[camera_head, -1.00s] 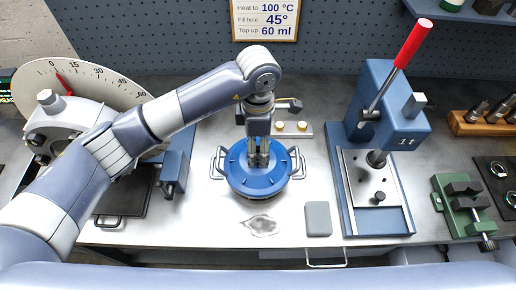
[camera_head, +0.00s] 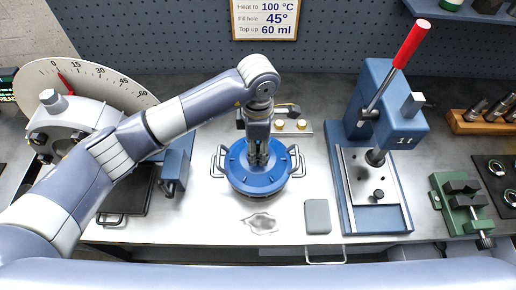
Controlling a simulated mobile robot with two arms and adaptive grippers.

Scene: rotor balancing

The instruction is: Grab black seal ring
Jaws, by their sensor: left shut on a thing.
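I cannot make out a black seal ring for certain. A dark board (camera_head: 482,170) at the right edge carries small rings; one ring (camera_head: 497,168) looks pale-rimmed, and their colours are too small to tell. My left gripper (camera_head: 258,162) points straight down at the middle of the blue lid (camera_head: 240,178) on a pot with side handles. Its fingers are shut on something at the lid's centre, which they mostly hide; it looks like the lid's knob. My right gripper is not in view.
A blue lever press (camera_head: 395,130) with a red handle stands right of the pot. A green vise (camera_head: 460,205) is further right. A grey pad (camera_head: 318,217) and a clear puddle-like patch (camera_head: 260,223) lie in front. A round dial (camera_head: 95,85) stands left.

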